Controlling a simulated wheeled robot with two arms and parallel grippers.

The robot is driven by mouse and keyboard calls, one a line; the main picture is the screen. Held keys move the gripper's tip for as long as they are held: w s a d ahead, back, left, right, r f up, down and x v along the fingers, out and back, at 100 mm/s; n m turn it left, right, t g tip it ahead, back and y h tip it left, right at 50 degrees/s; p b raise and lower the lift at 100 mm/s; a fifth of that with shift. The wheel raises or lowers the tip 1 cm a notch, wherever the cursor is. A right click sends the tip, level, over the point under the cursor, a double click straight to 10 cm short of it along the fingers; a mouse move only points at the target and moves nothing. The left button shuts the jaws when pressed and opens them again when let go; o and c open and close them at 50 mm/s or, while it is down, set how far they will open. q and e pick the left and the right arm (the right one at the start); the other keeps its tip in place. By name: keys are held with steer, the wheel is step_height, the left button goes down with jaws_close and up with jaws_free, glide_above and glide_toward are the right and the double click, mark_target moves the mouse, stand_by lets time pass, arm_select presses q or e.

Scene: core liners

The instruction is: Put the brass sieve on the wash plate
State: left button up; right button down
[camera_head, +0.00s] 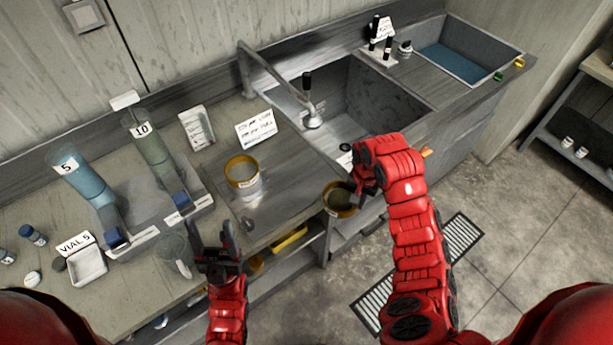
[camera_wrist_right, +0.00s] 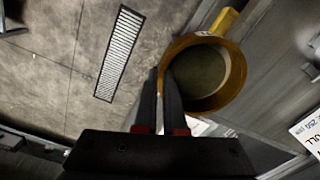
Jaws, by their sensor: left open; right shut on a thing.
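The brass sieve (camera_head: 338,200) is a round pan with a brass rim. My right gripper (camera_head: 357,190) is shut on its rim and holds it at the counter's front edge, in front of the sink. In the right wrist view the sieve (camera_wrist_right: 203,77) shows its dark inside, with the shut fingers (camera_wrist_right: 165,100) at its left rim. A flat grey metal plate (camera_head: 285,195) left of the sink looks like the wash plate. A pale round vessel with a yellow rim (camera_head: 243,178) stands on it. My left gripper (camera_head: 220,250) is open and empty at the counter's front edge.
The sink (camera_head: 350,110) with its tap (camera_head: 312,120) lies behind the sieve. A white lettered card (camera_head: 256,128) stands at the plate's back. Tall tubes (camera_head: 85,180), a clear beaker (camera_head: 175,248) and a white tray (camera_head: 88,266) stand at left. A floor grate (camera_wrist_right: 120,55) lies below.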

mark_target(337, 193)
steer(key=w+a, duration=0.2)
steer(key=w+a+f+b, duration=0.1)
steer(key=w+a, duration=0.1)
steer(key=shift+w+f, duration=0.15)
steer(key=shift+f, duration=0.05)
steer(key=shift+w+a+f+b, duration=0.1)
steer(key=shift+w+a+b, duration=0.1)
steer(key=shift+a+b, duration=0.1)
steer(key=shift+w+a+r+b, duration=0.25)
steer(key=shift+w+a+b, duration=0.1)
steer(key=shift+w+b, duration=0.15)
steer(key=w+a+f+b, duration=0.1)
steer(key=w+a+b, duration=0.1)
steer(key=b, duration=0.2)
steer(key=shift+f+b, duration=0.1)
steer(key=shift+b, duration=0.3)
steer(key=w+a+b, duration=0.2)
steer(key=b, duration=0.1)
steer(key=shift+w, duration=0.15)
steer(key=shift+w+a+r, duration=0.35)
steer(key=shift+w+a, duration=0.2)
steer(key=shift+w, duration=0.1)
steer(key=shift+a, duration=0.1)
